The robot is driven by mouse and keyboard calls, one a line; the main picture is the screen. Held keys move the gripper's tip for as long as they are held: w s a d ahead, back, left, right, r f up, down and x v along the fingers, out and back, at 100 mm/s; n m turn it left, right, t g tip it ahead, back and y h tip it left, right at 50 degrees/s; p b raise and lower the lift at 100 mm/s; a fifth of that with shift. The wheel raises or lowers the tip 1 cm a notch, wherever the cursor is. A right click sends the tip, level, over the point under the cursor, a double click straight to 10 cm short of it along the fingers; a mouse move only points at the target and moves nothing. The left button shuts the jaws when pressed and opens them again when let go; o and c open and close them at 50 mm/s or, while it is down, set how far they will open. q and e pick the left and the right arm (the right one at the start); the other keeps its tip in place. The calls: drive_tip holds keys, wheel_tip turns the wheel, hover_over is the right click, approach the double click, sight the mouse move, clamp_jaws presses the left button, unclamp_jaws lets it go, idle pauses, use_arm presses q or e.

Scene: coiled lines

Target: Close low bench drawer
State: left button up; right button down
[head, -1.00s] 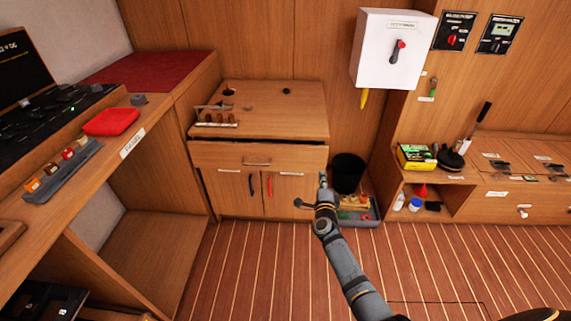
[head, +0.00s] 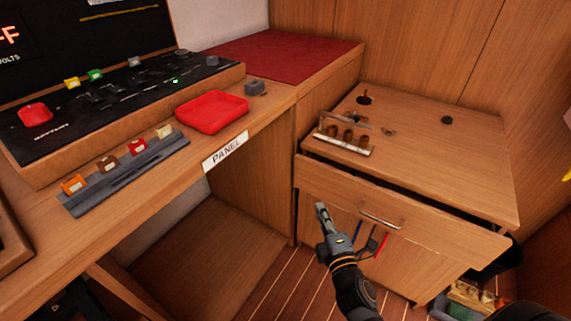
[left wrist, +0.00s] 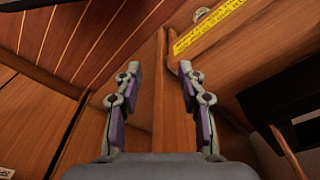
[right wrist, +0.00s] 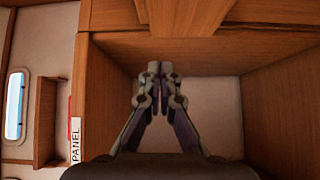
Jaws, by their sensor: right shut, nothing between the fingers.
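The low wooden bench drawer (head: 440,229) has a silver bar handle (head: 380,219) on its front. Its front stands out a little from the bench, with a dark gap under the bench top (head: 440,150). My right gripper (head: 320,208) is shut and empty, in front of the drawer's left part and left of the handle. I cannot tell whether it touches the drawer. It also shows shut in the right wrist view (right wrist: 153,70). My left gripper (left wrist: 158,75) is open and empty in the left wrist view and out of the head view.
Below the drawer are cupboard doors with a blue and a red handle (head: 383,245). At the left is a panel desk with a red tray (head: 212,112) and a grey rack (head: 125,175). A tray of small items (head: 470,297) stands on the floor at the right.

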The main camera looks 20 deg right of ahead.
drive_tip(key=shift+n, duration=0.3)
drive_tip(key=w+d, duration=0.1)
drive_tip(key=w, duration=0.3)
drive_tip(key=w+d+p, duration=0.1)
drive_tip(key=w, duration=0.6)
drive_tip(key=shift+w+d+r+p, duration=0.2)
drive_tip(key=shift+w+d+p, duration=0.15)
drive_tip(key=shift+d+p, duration=0.05)
use_arm(q)
drive_tip(key=shift+w+a+f, duration=0.1)
drive_tip(key=shift+a+f, duration=0.15)
drive_tip(key=shift+f, duration=0.35)
drive_tip(key=shift+w+a+f, duration=0.1)
drive_tip(key=shift+a+f, duration=0.15)
drive_tip(key=shift+f, duration=0.35)
use_arm(e)
drive_tip(key=shift+w+d, duration=0.35)
drive_tip(key=shift+d, duration=0.1)
